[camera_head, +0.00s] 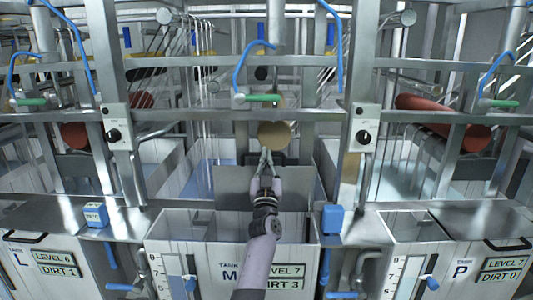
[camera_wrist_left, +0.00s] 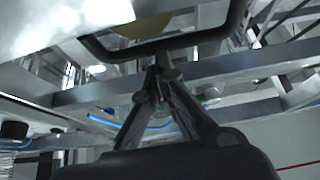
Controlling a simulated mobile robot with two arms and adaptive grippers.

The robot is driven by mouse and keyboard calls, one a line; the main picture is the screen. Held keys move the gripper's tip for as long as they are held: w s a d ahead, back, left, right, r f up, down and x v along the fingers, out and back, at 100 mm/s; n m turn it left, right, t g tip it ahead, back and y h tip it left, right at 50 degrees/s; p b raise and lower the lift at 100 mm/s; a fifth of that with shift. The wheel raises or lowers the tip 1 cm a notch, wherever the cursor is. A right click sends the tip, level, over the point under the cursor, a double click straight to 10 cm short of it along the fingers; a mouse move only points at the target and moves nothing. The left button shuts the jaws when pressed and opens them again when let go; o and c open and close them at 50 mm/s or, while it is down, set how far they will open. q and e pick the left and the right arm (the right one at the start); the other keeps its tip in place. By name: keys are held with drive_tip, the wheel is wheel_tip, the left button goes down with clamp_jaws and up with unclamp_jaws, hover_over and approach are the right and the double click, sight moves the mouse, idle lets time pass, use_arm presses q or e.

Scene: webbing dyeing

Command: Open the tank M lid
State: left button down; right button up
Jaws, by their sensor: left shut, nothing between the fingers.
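Tank M (camera_head: 205,262) stands at the front centre, with its top opening showing a pale interior. Its grey lid (camera_head: 232,182) stands raised, close to upright, behind the opening. My left gripper (camera_head: 265,158) reaches up from the bottom in front of the lid. Its fingers are shut with nothing between them. A black bar handle (camera_wrist_left: 110,50) crosses the top of the left wrist view, just past the fingertips (camera_wrist_left: 160,62). I cannot tell whether the tips touch it. My right gripper is not in view.
Tank L (camera_head: 20,270) is at the left and tank P (camera_head: 470,268) at the right. A steel frame with posts (camera_head: 365,130), blue hoses and rollers (camera_head: 275,134) stands behind and above the lid.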

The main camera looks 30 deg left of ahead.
use_arm(q)
drive_tip(key=w+p, duration=0.1)
drive_tip(key=w+a+g+p, duration=0.1)
drive_tip(key=p, duration=0.1)
drive_tip(key=w+h+p, duration=0.1)
drive_tip(key=shift+a+r+g, duration=0.1)
drive_tip(key=shift+a+g, duration=0.3)
drive_tip(key=shift+f, duration=0.2)
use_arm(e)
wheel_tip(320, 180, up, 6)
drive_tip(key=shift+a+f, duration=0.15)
use_arm(q)
drive_tip(key=shift+h+p, duration=0.3)
